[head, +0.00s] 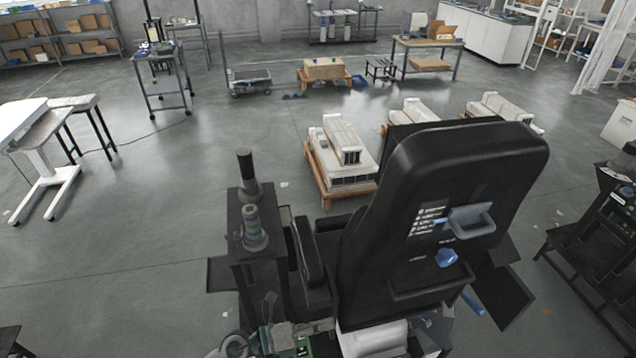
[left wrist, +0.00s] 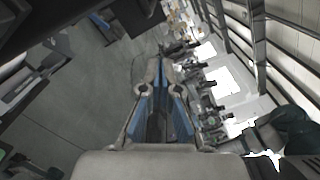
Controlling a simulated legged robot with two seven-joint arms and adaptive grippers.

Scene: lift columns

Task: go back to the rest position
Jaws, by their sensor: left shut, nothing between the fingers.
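My left gripper (left wrist: 160,72) shows in the left wrist view, with grey links and blue inner faces on its fingers. The fingers come together towards the tips, and nothing is held between them. In the head view, small grey and green parts crowd the bottom edge beside the black seat, and I cannot clearly make out the gripper among them. My right gripper cannot be made out in either view.
A large black seat (head: 440,160) with a joystick console (head: 254,235) stands close in front. Behind it are pallets with white parts (head: 342,155). A white table (head: 40,135) is at the left, a dark stand (head: 590,250) at the right. The left floor (head: 110,270) is clear.

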